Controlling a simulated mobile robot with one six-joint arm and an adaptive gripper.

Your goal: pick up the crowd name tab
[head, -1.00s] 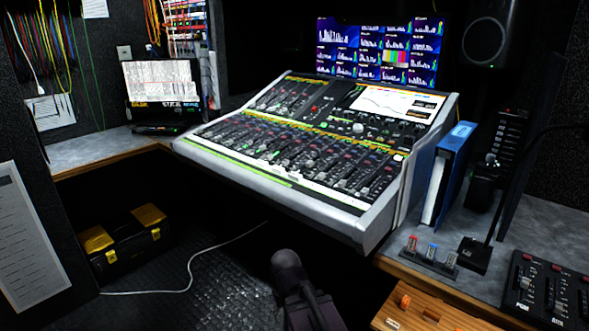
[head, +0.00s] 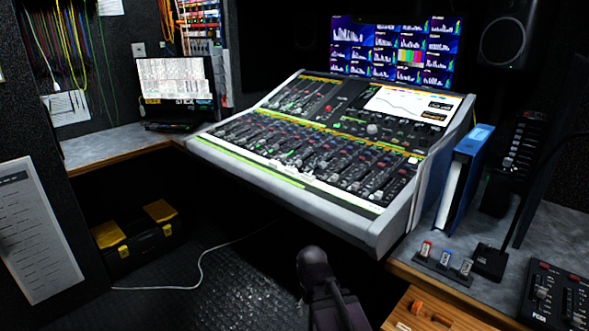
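I cannot make out a tab with readable "crowd" lettering. A small pale tab (head: 403,326) lies in the open wooden drawer at the bottom edge of the head view; its marking is too small to read. Another small white piece (head: 413,160) shows at the right side of the mixing console (head: 290,195), also unreadable. A dark part of my arm rises at the bottom centre, in front of the console. My gripper's fingers are not visible, so its opening and contents are hidden.
The wooden drawer (head: 452,318) is under the right desk. Above it stand a rack of three small coloured-top pieces (head: 444,262), a microphone base (head: 489,262), a blue binder (head: 463,175) and a button panel (head: 555,300). A yellow-black toolbox (head: 135,245) and white cable (head: 200,268) are on the floor.

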